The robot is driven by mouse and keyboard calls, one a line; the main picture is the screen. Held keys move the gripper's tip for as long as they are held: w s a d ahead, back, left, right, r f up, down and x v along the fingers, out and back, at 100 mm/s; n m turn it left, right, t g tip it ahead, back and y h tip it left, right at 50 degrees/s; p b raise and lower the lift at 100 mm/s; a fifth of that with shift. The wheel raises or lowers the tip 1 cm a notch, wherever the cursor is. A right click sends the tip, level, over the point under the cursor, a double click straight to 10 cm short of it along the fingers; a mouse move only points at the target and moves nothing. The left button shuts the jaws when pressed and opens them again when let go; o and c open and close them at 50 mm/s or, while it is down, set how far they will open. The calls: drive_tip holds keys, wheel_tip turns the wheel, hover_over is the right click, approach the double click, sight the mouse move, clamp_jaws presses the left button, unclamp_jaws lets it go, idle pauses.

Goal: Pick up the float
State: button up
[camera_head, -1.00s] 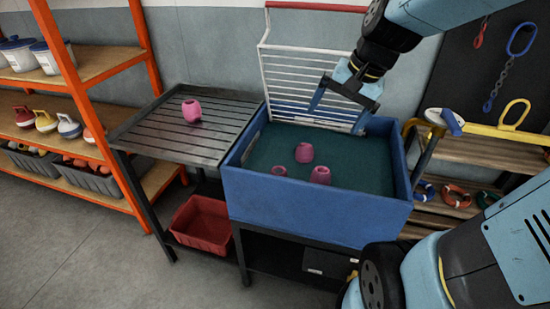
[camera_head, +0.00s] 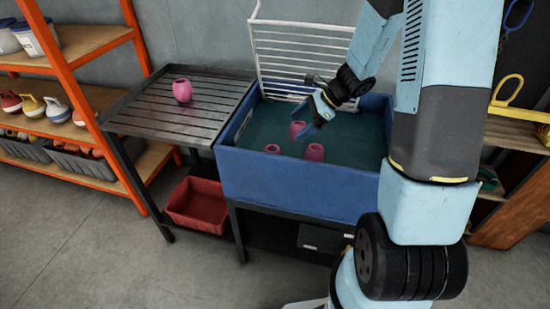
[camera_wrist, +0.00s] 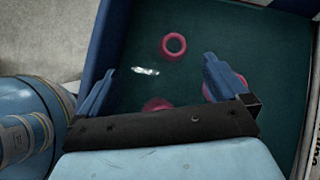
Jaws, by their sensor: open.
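Several pink floats are in view. Three are in the blue bin: one at the back (camera_head: 297,130), one at front right (camera_head: 315,152) and a lower-looking one at front left (camera_head: 272,149). Another pink float (camera_head: 182,90) stands on the slatted table. My gripper (camera_head: 318,106) is open and empty, above the bin near the back float. In the wrist view my gripper (camera_wrist: 158,85) has its fingers spread. A ring-shaped pink float end (camera_wrist: 173,45) shows beyond them. A second float (camera_wrist: 157,103) is partly hidden by the gripper body, a third (camera_wrist: 240,86) by the right finger.
The blue bin (camera_head: 290,185) has raised walls, with a white wire rack (camera_head: 300,50) behind it. The slatted table (camera_head: 150,115) adjoins it at left. A red crate (camera_head: 197,205) sits below. Orange shelving (camera_head: 60,75) stands at far left.

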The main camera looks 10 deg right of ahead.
sight(278, 149)
drive_tip(key=w+a+f+m, duration=0.1)
drive_tip(key=a+f, duration=0.2)
drive_tip(key=f, duration=0.2)
drive_tip(key=w+a+f+m, duration=0.1)
drive_tip(key=a+f, duration=0.2)
drive_tip(key=f, duration=0.2)
drive_tip(key=w+a+f+m, duration=0.1)
drive_tip(key=a+f, duration=0.2)
drive_tip(key=f, duration=0.2)
drive_tip(key=shift+w+f+y, duration=0.3)
drive_tip(key=shift+w+f, duration=0.1)
drive_tip(key=c, duration=1.1)
drive_tip(key=shift+r, duration=0.15)
